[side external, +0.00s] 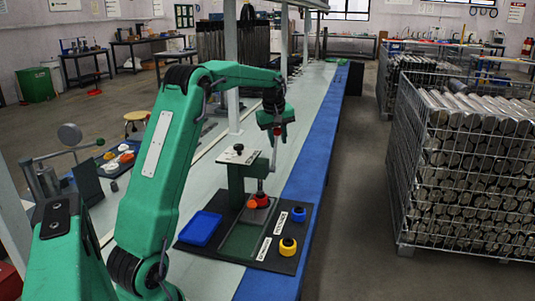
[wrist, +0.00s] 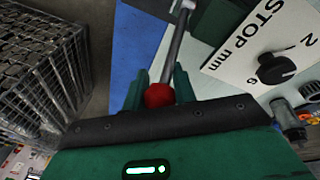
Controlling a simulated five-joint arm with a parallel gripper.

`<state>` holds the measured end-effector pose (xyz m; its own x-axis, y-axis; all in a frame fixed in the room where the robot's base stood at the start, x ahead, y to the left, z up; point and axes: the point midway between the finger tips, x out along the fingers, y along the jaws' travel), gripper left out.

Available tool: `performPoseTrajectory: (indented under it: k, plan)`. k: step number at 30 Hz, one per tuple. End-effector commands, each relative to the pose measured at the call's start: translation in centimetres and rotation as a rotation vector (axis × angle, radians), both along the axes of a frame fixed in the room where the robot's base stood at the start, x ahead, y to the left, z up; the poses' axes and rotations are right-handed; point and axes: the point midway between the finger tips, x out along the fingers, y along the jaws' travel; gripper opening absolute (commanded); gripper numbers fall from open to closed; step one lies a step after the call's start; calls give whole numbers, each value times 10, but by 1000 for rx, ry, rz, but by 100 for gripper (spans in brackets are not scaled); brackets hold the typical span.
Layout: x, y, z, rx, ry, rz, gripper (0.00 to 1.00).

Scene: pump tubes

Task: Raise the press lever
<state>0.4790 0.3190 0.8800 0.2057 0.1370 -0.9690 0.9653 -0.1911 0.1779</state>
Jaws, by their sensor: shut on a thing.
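The press (side external: 236,180) is a green column with a white top plate (side external: 237,156), on a dark base plate (side external: 222,247). Its metal lever (side external: 274,156) points steeply up beside the column. My gripper (side external: 277,130) is at the lever's upper end. In the wrist view my gripper (wrist: 158,92) is shut on the lever's red ball knob (wrist: 159,96), one finger on each side, and the lever rod (wrist: 176,45) runs away from it. The white plate marked STOP mm (wrist: 265,45) carries a black dial. A red-orange piece (side external: 259,201) sits below the press ram.
A blue tray (side external: 201,229) lies left of the press. A wire cage of metal cylinders (side external: 465,165) stands across the aisle.

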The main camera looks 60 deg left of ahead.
Motion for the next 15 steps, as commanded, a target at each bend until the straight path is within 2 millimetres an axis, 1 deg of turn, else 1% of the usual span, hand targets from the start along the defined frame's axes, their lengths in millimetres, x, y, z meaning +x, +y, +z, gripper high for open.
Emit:
performPoseTrajectory:
  k: [1, 2, 3, 5, 15]
  plan:
    - [-2, 1, 0, -4, 3, 9, 0]
    - [-2, 1, 0, -4, 4, 9, 29]
    - [-2, 1, 0, -4, 4, 8, 37]
    - [-2, 1, 0, -4, 4, 7, 48]
    - [-1, 0, 1, -2, 3, 3, 48]
